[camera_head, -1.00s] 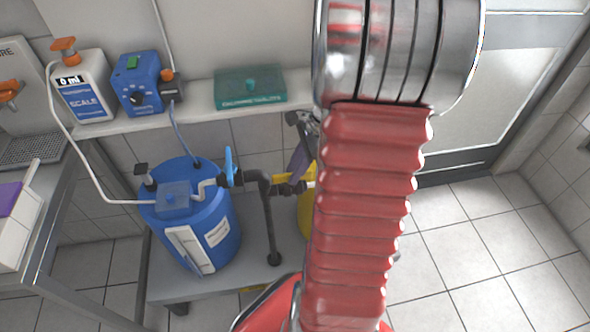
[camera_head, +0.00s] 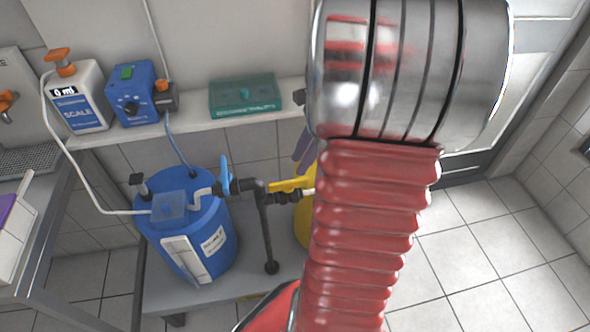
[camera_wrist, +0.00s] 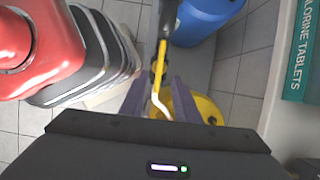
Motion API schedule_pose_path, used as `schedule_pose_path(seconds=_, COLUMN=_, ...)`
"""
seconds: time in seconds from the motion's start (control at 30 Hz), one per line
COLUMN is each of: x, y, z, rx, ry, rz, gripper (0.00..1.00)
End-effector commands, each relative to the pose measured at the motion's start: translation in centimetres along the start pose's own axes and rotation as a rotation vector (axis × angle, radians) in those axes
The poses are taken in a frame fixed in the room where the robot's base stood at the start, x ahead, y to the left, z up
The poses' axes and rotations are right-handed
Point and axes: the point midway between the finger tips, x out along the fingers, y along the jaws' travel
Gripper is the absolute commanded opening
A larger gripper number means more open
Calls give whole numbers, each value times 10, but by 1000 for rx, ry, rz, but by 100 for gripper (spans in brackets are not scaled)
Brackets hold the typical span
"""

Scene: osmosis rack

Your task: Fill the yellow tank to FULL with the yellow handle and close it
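The yellow handle (camera_head: 288,185) sits on the dark pipe between the two tanks. In the wrist view the handle (camera_wrist: 160,62) points down the picture toward the space between my fingers. The yellow tank (camera_head: 304,222) is mostly hidden behind my arm; its top shows in the wrist view (camera_wrist: 203,106) beside and beyond the fingers. My gripper (camera_wrist: 161,88) has its two purple-grey fingers apart, with a white bent pipe (camera_wrist: 159,104) seen between them. I cannot tell whether a finger touches the handle. The fill level is not visible.
The blue tank (camera_head: 190,232) with a light-blue handle (camera_head: 226,174) stands left on the low platform. A shelf above holds a scale-remover bottle (camera_head: 77,100), a blue pump (camera_head: 133,98) and a green chlorine-tablets box (camera_head: 244,95). Open tiled floor (camera_head: 480,260) lies right.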

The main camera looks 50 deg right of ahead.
Motion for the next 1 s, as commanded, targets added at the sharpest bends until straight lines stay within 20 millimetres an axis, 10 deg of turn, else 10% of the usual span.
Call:
schedule_pose_path(seconds=0.4, x=-57, y=0, z=0, rx=0, ry=0, rz=1, gripper=29)
schedule_pose_path(seconds=1.0, x=-60, y=0, z=0, rx=0, ry=0, rz=1, gripper=29)
